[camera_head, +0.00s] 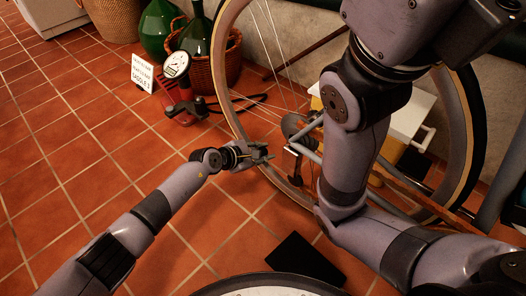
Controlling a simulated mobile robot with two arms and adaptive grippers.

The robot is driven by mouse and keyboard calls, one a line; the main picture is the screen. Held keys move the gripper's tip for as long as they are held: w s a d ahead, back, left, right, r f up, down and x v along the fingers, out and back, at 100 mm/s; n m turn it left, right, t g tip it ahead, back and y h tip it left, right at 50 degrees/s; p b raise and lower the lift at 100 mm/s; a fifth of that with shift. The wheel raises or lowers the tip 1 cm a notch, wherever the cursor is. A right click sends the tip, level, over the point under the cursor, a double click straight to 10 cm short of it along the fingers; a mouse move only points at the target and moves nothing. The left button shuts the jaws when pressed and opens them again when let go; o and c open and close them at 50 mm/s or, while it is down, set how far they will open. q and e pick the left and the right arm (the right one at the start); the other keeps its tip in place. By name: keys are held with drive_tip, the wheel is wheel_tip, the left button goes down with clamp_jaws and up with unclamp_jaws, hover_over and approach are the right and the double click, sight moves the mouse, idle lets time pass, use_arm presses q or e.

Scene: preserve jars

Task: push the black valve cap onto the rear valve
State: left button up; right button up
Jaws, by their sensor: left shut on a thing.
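My left gripper (262,155) is at the lower left part of a bicycle wheel, with its fingertips beside the pale rim (228,93). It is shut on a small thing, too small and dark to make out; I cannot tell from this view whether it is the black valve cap. The rear valve is too small to pick out near the fingertips, so I cannot tell whether they touch it. My right arm crosses in front of the bicycle, and its gripper is outside the picture.
A floor pump with a round gauge (176,64) stands at the back left by a white sign (142,73). Behind are green bottles (158,28) and a wicker basket (233,57). A yellow and white box (408,118) is behind the wheel. A dark flat thing (304,262) lies in front. The left floor is clear.

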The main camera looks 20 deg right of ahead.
use_arm(q)
drive_tip(key=shift+w+a+f, duration=0.1)
drive_tip(key=shift+f, duration=0.15)
drive_tip(key=o, duration=0.9)
drive_tip(key=shift+f, duration=0.1)
drive_tip(key=shift+a, duration=0.2)
drive_tip(key=v, duration=1.1)
drive_tip(key=shift+a+r, duration=0.15)
drive_tip(key=shift+r, duration=0.25)
